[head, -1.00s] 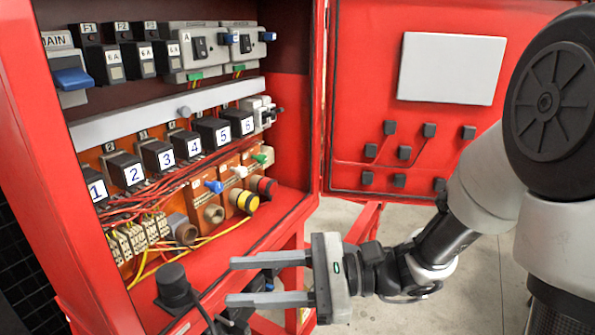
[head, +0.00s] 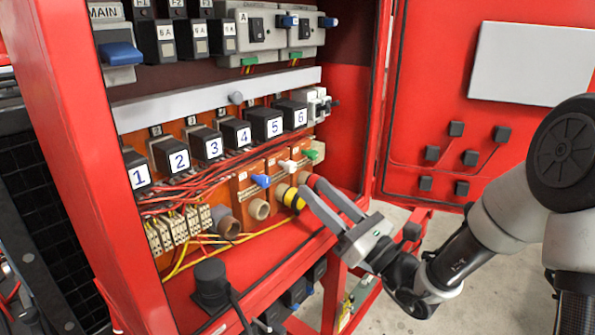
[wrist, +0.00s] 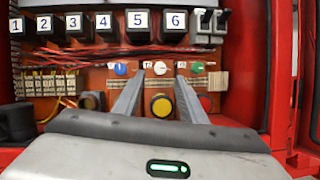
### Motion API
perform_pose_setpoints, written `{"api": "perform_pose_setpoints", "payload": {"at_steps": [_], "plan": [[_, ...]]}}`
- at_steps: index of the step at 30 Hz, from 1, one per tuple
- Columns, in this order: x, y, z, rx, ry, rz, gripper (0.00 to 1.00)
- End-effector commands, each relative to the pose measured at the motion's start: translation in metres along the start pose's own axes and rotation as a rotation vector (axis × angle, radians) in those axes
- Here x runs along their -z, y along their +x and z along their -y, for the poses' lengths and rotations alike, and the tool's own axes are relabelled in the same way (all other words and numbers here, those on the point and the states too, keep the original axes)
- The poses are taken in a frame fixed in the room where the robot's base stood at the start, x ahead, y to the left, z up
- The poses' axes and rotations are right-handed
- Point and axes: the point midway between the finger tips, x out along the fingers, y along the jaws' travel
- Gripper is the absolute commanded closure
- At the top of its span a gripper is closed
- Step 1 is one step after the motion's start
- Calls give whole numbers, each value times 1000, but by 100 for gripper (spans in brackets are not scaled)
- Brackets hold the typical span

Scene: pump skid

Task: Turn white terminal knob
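The white terminal knob (head: 288,166) sits on the orange terminal panel, between the blue knob (head: 261,181) and the green knob (head: 312,154). In the wrist view the white knob (wrist: 159,68) shows between and beyond my fingertips. My gripper (head: 306,188) is open and empty, with its fingers pointing into the red cabinet. In the head view its fingertips are near the yellow-ringed round fitting (head: 290,197), below the white knob. I see no contact with the knob.
Black numbered blocks (head: 238,132) line up above the knobs. Red wires (head: 200,181) run across the left of the panel. A black cylinder (head: 210,280) stands on the cabinet floor. The open red door (head: 425,110) is at the right.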

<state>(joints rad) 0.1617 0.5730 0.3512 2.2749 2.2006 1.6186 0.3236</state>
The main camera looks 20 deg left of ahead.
Motion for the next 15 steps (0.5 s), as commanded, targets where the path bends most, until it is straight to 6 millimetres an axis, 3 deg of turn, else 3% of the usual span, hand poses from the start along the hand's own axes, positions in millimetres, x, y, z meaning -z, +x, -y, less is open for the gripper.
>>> {"api": "perform_pose_setpoints", "payload": {"at_steps": [6,15], "plan": [[-1,44,-1,-3,0,2,62],[0,69,0,-1,-1,0,62]]}}
